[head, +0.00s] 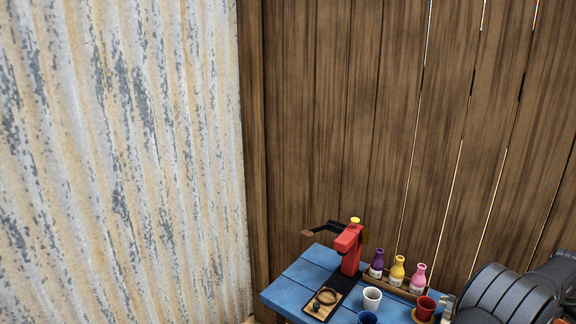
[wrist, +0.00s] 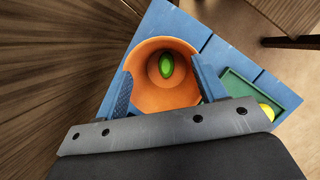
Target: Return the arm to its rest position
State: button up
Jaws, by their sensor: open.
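My gripper (wrist: 161,70) is open in the wrist view, with one blue-grey finger on each side of an orange bowl (wrist: 143,88). A green oval object (wrist: 166,65) lies inside the bowl, and nothing is held between the fingers. In the head view part of my dark grey arm shows at the lower right; the gripper is mostly hidden or out of frame there. I cannot tell from the wrist view how far the fingers are from the bowl's wall.
The blue table (head: 297,280) bears a red machine (head: 348,250), a white cup (head: 372,298), a blue cup (head: 367,318), a red cup (head: 425,308) and purple, yellow and pink bottles (head: 397,270). A green tray (wrist: 237,88) with a yellow object (wrist: 267,111) is beside the bowl.

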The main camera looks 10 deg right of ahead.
jog(key=v, duration=1.7)
jog(key=x, duration=1.6)
jog(key=shift+d+f, duration=0.25)
jog(key=shift+d, duration=0.15)
notch_tip(320, 180, up, 5)
jog(key=w+a+r+m+g, duration=0.1)
jog(key=w+a+r+m, duration=0.15)
jog(key=w+a, duration=0.9)
jog(key=w+a+r+m, duration=0.1)
jog(key=w+a+r, duration=0.2)
jog(key=w+a, duration=0.85)
jog(key=w+a+r+m, duration=0.1)
jog(key=w+a, duration=0.2)
jog(key=a, duration=0.8)
jog(key=w+a+r+m+g, duration=0.1)
jog(key=w+a, duration=0.3)
jog(key=a, duration=0.7)
jog(key=w+a+r+m+y, duration=0.1)
jog(key=w+a+r+m, duration=0.1)
jog(key=a, duration=0.8)
jog(key=shift+w+a+r+g, duration=0.2)
jog(key=shift+w+a+g, duration=0.2)
jog(key=shift+w, duration=0.4)
